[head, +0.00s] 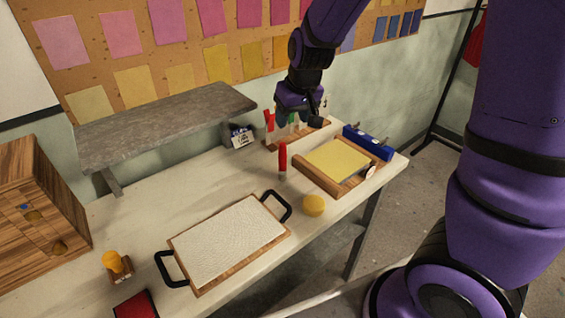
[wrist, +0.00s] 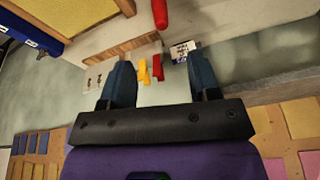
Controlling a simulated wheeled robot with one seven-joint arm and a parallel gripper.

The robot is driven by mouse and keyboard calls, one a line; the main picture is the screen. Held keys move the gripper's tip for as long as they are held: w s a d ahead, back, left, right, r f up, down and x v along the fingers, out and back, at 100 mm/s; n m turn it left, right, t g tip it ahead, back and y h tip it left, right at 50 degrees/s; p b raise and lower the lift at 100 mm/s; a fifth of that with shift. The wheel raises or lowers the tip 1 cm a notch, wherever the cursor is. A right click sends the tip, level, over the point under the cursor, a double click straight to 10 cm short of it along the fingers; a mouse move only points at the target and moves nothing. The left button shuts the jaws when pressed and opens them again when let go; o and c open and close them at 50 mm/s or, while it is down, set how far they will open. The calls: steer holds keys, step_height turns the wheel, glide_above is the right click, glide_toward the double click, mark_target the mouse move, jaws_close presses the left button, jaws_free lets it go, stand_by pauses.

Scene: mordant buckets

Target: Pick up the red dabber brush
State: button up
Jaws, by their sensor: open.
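Two red items could be the red dabber brush, and I cannot tell which it is. One is a red-handled piece (head: 269,121) at the left end of a small wooden rack (head: 271,145) by the wall, also in the wrist view (wrist: 158,66). The other is an upright red stick (head: 282,157) in front of the rack; a rounded red end (wrist: 160,13) at the top of the wrist view looks like it. My gripper (head: 302,112) is over the rack. In the wrist view its fingers (wrist: 160,62) are apart, with the red piece and a yellow piece (wrist: 143,72) showing between them, not gripped.
A wooden tray with a yellow sheet (head: 338,160) and a blue item (head: 368,142) stand right of the rack. A small card (head: 241,137) sits left of it, near a grey raised shelf (head: 165,125). A black-handled board (head: 228,240) and yellow lump (head: 313,205) lie in front.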

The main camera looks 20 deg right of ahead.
mark_target(282, 152)
steer(key=shift+w+x, duration=0.15)
steer(key=shift+x, duration=3.6)
steer(key=shift+w+x, duration=0.15)
steer(key=shift+x, duration=3.6)
steer(key=shift+r, duration=0.1)
steer(key=c, duration=1)
